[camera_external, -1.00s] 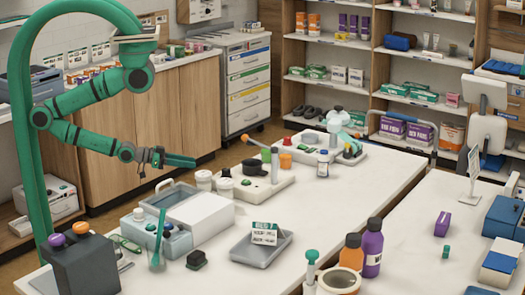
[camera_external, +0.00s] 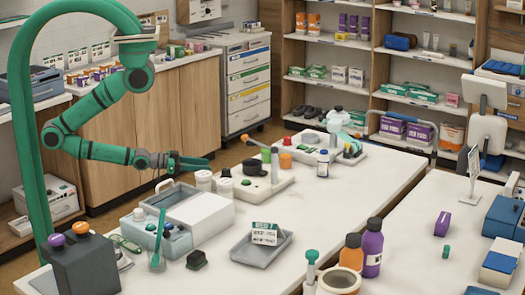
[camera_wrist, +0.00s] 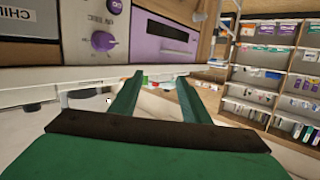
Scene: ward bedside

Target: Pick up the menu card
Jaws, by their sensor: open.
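A white printed card with a dark green top band (camera_external: 265,233) stands tilted in a shallow grey tray (camera_external: 262,254) on the near white counter. Its text is too small to read for certain, but it looks like the menu card. My gripper (camera_external: 192,162) is open and empty, with its fingers pointing right. It is above the far left part of the counter, up and to the left of the card and well apart from it. In the wrist view my gripper's two green fingers (camera_wrist: 160,82) are spread. I do not make out the card there.
A grey-white caddy (camera_external: 165,240) and a white box (camera_external: 204,213) stand left of the tray. White jars (camera_external: 204,181) are just below my gripper. Orange and purple bottles (camera_external: 372,248) stand to the right. The counter's middle is clear.

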